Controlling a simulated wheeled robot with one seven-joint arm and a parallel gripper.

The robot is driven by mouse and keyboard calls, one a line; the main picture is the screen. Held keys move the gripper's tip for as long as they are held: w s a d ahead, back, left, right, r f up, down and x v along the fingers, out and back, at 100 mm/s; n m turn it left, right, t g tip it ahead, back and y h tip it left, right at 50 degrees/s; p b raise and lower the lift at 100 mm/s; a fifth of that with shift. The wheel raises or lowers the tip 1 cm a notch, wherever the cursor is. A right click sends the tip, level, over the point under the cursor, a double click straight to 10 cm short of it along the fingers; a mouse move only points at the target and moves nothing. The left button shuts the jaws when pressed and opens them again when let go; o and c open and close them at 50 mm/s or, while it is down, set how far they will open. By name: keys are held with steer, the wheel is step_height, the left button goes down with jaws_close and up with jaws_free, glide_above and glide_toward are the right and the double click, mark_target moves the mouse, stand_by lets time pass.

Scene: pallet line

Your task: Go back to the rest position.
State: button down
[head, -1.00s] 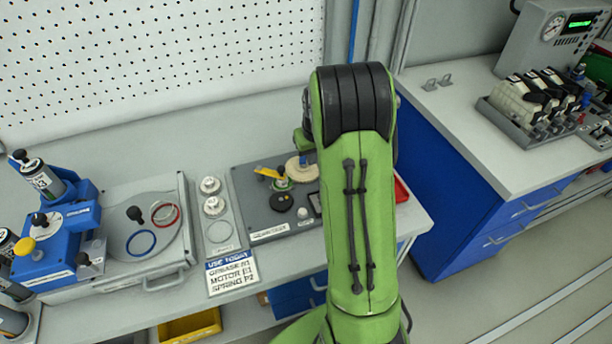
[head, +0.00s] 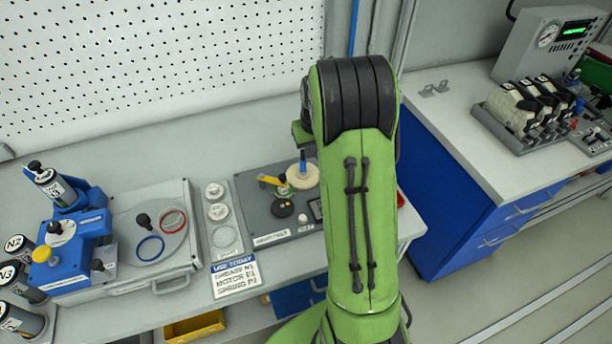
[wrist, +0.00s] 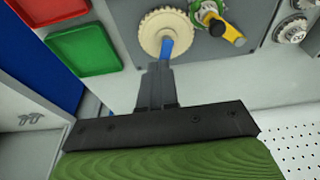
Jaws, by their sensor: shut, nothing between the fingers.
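My green arm fills the middle of the head view and largely hides my gripper there. In the wrist view my gripper (wrist: 158,72) is shut, its dark fingers together and empty.
A yellow-handled part (head: 270,180) and a black round part (head: 282,209) are beside the disc. A red bin (wrist: 45,10) and a green bin (wrist: 85,49) show in the wrist view. A blue fixture (head: 75,245) stands left; the pegboard (head: 160,70) is behind.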

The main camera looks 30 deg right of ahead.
steer(key=shift+f, duration=0.15)
steer(key=s+a+r+n+t, duration=0.1)
steer(key=s+a+r+t, duration=0.1)
steer(key=s+a+r, duration=0.9)
steer(key=s+a+r+n, duration=0.1)
steer(key=s+a, duration=0.3)
steer(key=s, duration=0.2)
steer(key=s+a+r+t, duration=0.1)
steer(key=s+a, duration=0.4)
steer(key=s, duration=0.2)
steer(key=shift+s+r+n+y, duration=0.25)
steer(key=shift+s+n+y, duration=0.05)
steer(key=shift+n+y, duration=0.1)
